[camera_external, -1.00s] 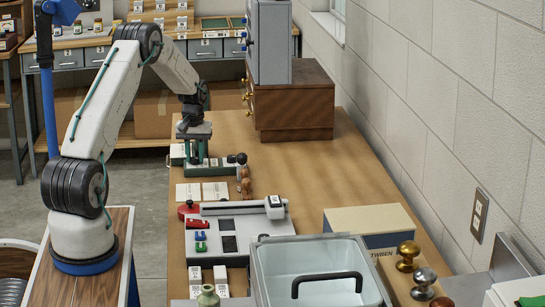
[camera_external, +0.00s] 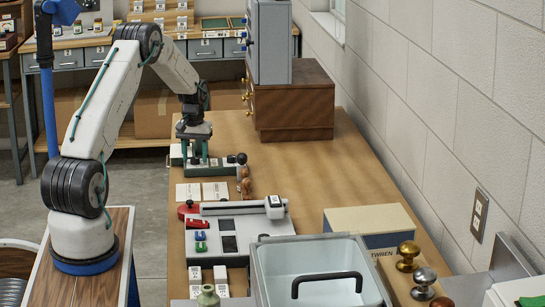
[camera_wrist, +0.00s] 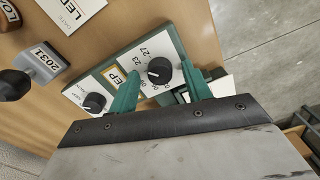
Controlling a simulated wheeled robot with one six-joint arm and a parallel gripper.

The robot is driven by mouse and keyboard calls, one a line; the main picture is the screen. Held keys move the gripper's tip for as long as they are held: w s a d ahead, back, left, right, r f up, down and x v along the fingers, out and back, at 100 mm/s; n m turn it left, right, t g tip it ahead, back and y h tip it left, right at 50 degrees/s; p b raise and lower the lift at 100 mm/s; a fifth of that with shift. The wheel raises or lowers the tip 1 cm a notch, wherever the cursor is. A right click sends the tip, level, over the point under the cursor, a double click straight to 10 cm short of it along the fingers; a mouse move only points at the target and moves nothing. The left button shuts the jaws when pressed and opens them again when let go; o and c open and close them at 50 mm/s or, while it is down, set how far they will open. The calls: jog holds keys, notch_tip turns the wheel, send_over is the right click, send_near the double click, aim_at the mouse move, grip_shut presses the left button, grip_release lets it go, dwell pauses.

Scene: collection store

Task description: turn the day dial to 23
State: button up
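The dial device (camera_wrist: 107,66) is a green-edged block with white faces, also visible under my gripper in the external view (camera_external: 226,169). In the wrist view, a black day dial (camera_wrist: 160,70) sits on a white face with numbers including 23 and 27 around it. Its pale pointer mark is too small to read surely. A second black dial (camera_wrist: 95,102) is at the lower left, with a yellow-framed month plate (camera_wrist: 115,75) between them. My gripper (camera_wrist: 160,68) is open, its green fingers on either side of the day dial; contact is unclear. It also shows in the external view (camera_external: 197,158).
A stamp marked 2031 (camera_wrist: 42,62) and white cards (camera_wrist: 78,10) lie beside the device.

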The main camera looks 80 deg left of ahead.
aim_at(195, 157)
jog(key=shift+r, duration=0.1)
notch_tip(195, 157, up, 8)
jog(key=shift+f, duration=0.15)
dwell(0.7)
jog(key=w+d+r+m+g, duration=0.15)
jog(key=d+r, duration=0.35)
jog(key=d, duration=0.9)
jog(key=d+r+m+h, duration=0.1)
jog(key=d+r+m, duration=0.3)
jog(key=d, duration=1)
jog(key=w+d+r+m, duration=0.15)
jog(key=d+r, duration=0.45)
jog(key=d, duration=0.7)
jog(key=s+d+r+m+t, duration=0.1)
jog(key=s+d, duration=0.3)
jog(key=d, duration=0.4)
jog(key=s+d+r+m+t, duration=0.1)
jog(key=s+d+m, duration=0.3)
jog(key=d, duration=0.4)
jog(key=s+d+r+m+t+y, duration=0.1)
jog(key=s+d+r+m, duration=0.1)
jog(key=d, duration=0.7)
jog(key=s+m, duration=0.1)
jog(key=s, duration=0.1)
jog(key=shift+s+r, duration=0.25)
jog(key=shift+s, duration=0.05)
